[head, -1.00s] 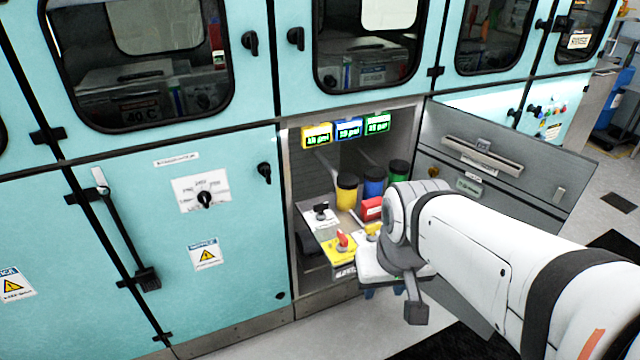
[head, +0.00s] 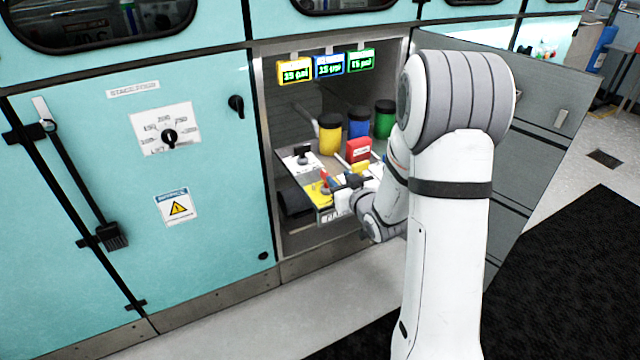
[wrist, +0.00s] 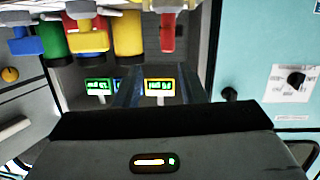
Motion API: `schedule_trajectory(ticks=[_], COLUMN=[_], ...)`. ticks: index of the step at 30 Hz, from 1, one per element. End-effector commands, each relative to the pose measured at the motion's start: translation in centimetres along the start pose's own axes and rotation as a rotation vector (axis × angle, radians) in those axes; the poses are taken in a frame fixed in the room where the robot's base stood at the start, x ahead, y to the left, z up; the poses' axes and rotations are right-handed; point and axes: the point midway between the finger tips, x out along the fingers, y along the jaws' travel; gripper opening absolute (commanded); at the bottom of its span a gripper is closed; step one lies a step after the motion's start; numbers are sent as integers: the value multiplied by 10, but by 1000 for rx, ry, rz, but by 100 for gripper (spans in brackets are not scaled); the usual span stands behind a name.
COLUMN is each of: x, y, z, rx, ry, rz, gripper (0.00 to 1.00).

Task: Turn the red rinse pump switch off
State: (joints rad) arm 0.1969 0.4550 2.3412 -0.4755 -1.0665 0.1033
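The red rinse pump switch (head: 325,178) has a red handle on a yellow plate (head: 316,194) at the front of the open cabinet bay. In the wrist view, which looks inverted, the red handle (wrist: 173,32) is at the top, right of centre. My gripper (head: 341,185) is just right of the switch in the head view, partly hidden by my arm. In the wrist view my gripper (wrist: 165,72) shows two fingers apart, with nothing between them. The red handle lies beyond the fingertips; I cannot tell whether they touch it.
A black switch (head: 302,152) on a white plate is behind left, and a yellow switch (head: 361,167) is to the right.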

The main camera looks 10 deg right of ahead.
Motion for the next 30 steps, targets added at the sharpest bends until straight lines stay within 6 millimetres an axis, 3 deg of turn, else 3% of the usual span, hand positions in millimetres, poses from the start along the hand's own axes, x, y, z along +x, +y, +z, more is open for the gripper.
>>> schedule_trajectory(ticks=[1,9,14,24,30], x=[6,12,24,74,87], y=[-2,-8,-10,-14,-15], z=[17,33,30,20,17], rx=[11,44,46,46,47], ry=[39,182,198,196,195], rz=[-18,-77,-85,-84,-83], gripper=[36,36,36,36,36])
